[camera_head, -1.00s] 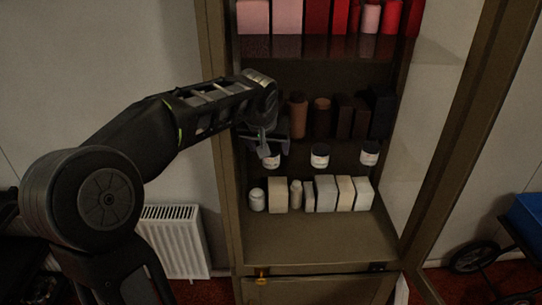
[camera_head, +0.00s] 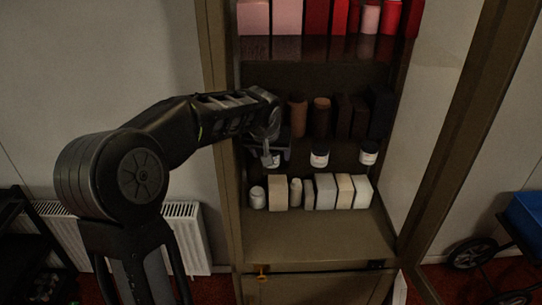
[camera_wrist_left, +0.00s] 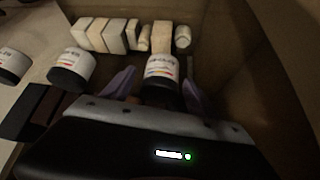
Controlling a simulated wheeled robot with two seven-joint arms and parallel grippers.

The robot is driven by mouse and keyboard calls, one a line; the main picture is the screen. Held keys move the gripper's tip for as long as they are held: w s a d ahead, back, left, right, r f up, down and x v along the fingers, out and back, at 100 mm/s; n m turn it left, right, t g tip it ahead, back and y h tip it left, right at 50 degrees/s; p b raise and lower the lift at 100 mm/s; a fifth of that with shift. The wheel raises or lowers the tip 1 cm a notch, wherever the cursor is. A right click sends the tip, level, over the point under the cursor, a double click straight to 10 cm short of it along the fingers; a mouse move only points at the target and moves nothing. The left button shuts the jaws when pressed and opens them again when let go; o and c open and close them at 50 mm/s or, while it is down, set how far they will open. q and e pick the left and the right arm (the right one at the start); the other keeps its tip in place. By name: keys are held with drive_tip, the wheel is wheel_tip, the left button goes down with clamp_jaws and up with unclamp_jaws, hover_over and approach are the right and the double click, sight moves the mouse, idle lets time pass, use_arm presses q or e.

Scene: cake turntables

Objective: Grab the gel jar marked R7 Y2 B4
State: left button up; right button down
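Three small gel jars with white labels and dark lids stand in a row on the middle shelf. In the head view they are the left jar (camera_head: 271,161), the middle jar (camera_head: 319,158) and the right jar (camera_head: 368,156). Their label print is too small to read surely. My left gripper (camera_head: 266,150) is at the left jar and partly covers it. In the left wrist view, the open fingers (camera_wrist_left: 156,90) stand on either side of that jar (camera_wrist_left: 162,68), with gaps visible. The middle jar (camera_wrist_left: 74,66) and right jar (camera_wrist_left: 12,64) also show there. My right gripper is out of view.
Dark brown blocks and cylinders (camera_head: 321,115) stand behind the jars. The shelf below holds white and cream boxes (camera_head: 325,191) and bottles. Red and pink items (camera_head: 318,15) fill the shelf above. The cabinet's left post (camera_head: 218,130) is close to my left arm.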

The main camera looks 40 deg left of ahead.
use_arm(q)
drive_tip(key=c, duration=1.4)
drive_tip(key=shift+r, duration=0.1)
drive_tip(key=shift+d+r+b, duration=0.15)
drive_tip(key=shift+b, duration=0.2)
drive_tip(key=shift+r, duration=0.4)
drive_tip(key=r, duration=0.2)
drive_tip(key=r+b, duration=0.1)
drive_tip(key=r, duration=0.2)
drive_tip(key=shift+d+r, duration=0.3)
drive_tip(key=shift+r, duration=0.05)
drive_tip(key=s+d+b, duration=0.1)
drive_tip(key=d, duration=0.5)
drive_tip(key=s+d+b, duration=0.2)
drive_tip(key=d, duration=0.4)
drive_tip(key=s+d+b, duration=0.1)
drive_tip(key=d+b, duration=0.1)
drive_tip(key=d, duration=0.4)
drive_tip(key=shift+s+d, duration=0.3)
